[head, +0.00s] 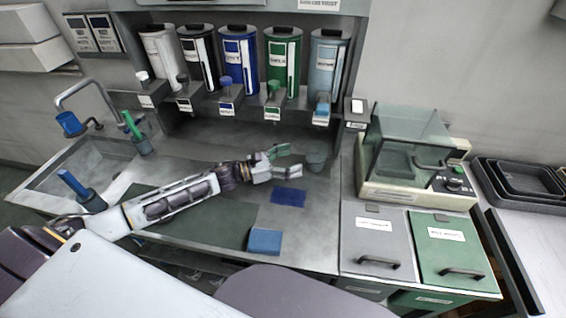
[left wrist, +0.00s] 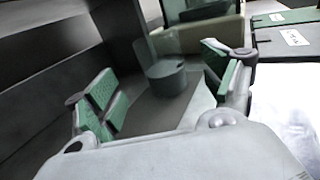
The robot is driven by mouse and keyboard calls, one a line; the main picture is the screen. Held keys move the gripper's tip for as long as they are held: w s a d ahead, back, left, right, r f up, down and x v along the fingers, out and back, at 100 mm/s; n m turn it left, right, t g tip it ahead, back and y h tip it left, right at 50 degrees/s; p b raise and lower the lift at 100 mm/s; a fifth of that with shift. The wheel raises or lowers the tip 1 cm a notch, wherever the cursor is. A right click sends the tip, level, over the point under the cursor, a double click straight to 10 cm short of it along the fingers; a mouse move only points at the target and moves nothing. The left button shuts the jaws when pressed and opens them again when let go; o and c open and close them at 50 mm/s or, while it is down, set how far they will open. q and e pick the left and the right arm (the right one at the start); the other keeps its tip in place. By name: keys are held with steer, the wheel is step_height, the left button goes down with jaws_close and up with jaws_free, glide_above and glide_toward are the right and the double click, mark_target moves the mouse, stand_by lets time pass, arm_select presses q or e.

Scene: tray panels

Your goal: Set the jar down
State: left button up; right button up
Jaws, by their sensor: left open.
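A small grey jar (head: 316,156) stands upright on the steel counter (head: 322,200), below the right end of the dispenser row. It also shows in the left wrist view (left wrist: 167,80), as a dark grey cylinder with a clear upper part. My left gripper (head: 288,161) is open, its green-padded fingers spread just left of the jar. In the left wrist view the jar is seen beyond the gap between the fingers (left wrist: 163,84), and nothing is held. My right gripper is not in view.
Several coloured dispensers (head: 239,55) line the back. A blue mat (head: 288,197) and blue block (head: 265,241) lie on the counter's front. A glass-lidded balance (head: 408,150) stands on the right above grey and green bins (head: 455,250). Black trays (head: 530,180) sit far right.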

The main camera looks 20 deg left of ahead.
arm_select(q)
steer(key=shift+v, duration=1.3)
